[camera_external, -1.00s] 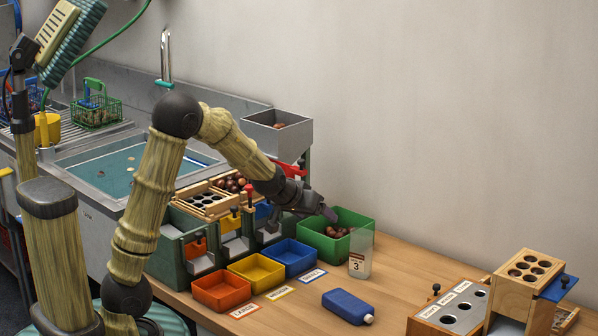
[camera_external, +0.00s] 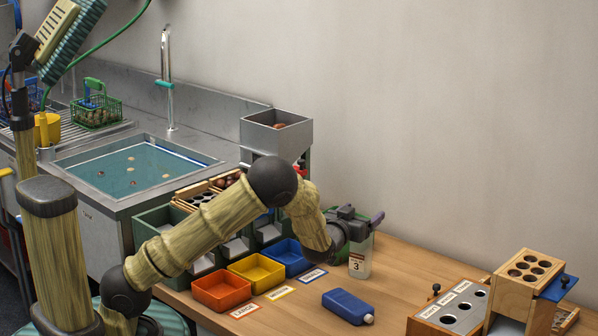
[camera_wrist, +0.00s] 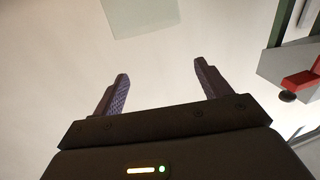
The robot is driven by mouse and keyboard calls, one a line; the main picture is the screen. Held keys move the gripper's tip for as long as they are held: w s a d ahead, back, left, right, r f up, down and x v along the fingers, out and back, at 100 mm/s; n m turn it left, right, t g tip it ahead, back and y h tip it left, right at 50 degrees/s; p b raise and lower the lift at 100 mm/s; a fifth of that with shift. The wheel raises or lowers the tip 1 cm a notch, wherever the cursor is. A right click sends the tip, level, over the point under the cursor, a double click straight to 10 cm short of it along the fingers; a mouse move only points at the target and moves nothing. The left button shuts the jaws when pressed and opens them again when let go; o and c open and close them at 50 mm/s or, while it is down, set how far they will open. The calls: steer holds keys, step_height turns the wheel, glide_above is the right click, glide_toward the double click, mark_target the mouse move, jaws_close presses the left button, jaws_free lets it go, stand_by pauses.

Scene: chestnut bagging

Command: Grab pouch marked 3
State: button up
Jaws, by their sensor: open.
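The clear pouch marked 3 (camera_external: 359,264) stands upright on the wooden table, with a pale label on its front. My gripper (camera_external: 378,217) is above it, by its top edge, with the fingers pointing right. Its upper part is partly covered by my gripper. In the wrist view my gripper (camera_wrist: 160,75) is open, with nothing between its two dark fingers. A pale, see-through panel (camera_wrist: 150,17) lies beyond the fingertips at the top of that view; it may be the pouch, but I cannot tell for sure.
Orange (camera_external: 221,292), yellow (camera_external: 256,274) and blue (camera_external: 290,258) trays stand left of the pouch. A blue bottle (camera_external: 346,306) lies in front. A green bin behind is mostly hidden by my arm. A grey hopper (camera_external: 277,133) stands behind, and a wooden holed stand (camera_external: 525,285) at right.

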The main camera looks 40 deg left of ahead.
mark_target(361, 254)
steer(key=shift+f, duration=1.15)
steer(key=shift+f, duration=0.3)
step_height(361, 254, down, 4)
steer(key=shift+b, duration=0.45)
steer(key=shift+w+a, duration=0.25)
steer(key=shift+w, duration=1.25)
steer(key=shift+c, duration=0.3)
